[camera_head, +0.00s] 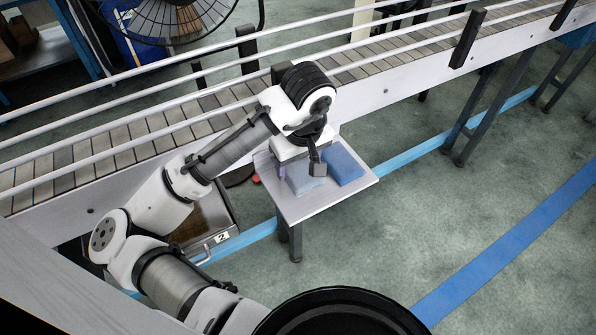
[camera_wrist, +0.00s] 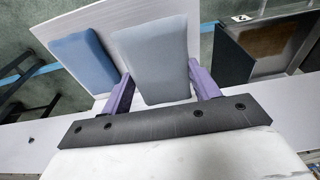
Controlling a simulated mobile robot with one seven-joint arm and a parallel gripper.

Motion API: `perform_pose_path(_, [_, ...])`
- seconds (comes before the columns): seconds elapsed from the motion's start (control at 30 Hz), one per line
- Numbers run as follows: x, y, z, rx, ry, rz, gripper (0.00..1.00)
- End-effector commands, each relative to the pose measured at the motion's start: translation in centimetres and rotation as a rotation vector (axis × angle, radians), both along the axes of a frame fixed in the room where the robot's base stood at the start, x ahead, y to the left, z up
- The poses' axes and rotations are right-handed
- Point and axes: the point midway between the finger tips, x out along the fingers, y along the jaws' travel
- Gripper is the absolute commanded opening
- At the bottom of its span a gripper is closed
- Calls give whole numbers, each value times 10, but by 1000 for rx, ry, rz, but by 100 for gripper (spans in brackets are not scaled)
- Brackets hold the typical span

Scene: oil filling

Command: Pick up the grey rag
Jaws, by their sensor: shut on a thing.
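The grey rag (camera_wrist: 154,55) is a flat, padded rectangle. In the wrist view it lies between the two purple fingers of my gripper (camera_wrist: 160,88), which press against its sides. In the head view the grey rag (camera_head: 305,175) is partly hidden by my gripper (camera_head: 300,170), which points down over the small white table (camera_head: 325,202). My gripper is shut on the grey rag. The rag appears at or close to the tabletop; I cannot tell whether it is clear of it.
A blue rag (camera_head: 342,161) lies right beside the grey one on the table; it also shows in the wrist view (camera_wrist: 85,60). A conveyor (camera_head: 150,130) with rails runs behind. An open drawer marked 2 (camera_head: 217,243) is at the table's left. Floor to the right is clear.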

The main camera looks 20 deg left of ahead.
Motion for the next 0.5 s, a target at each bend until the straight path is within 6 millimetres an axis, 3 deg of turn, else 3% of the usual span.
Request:
perform_pose_path(0.1, [1,1,37,8,-3,0,39])
perform_pose_path(0.5, [1,1,139,6,-2,1,39])
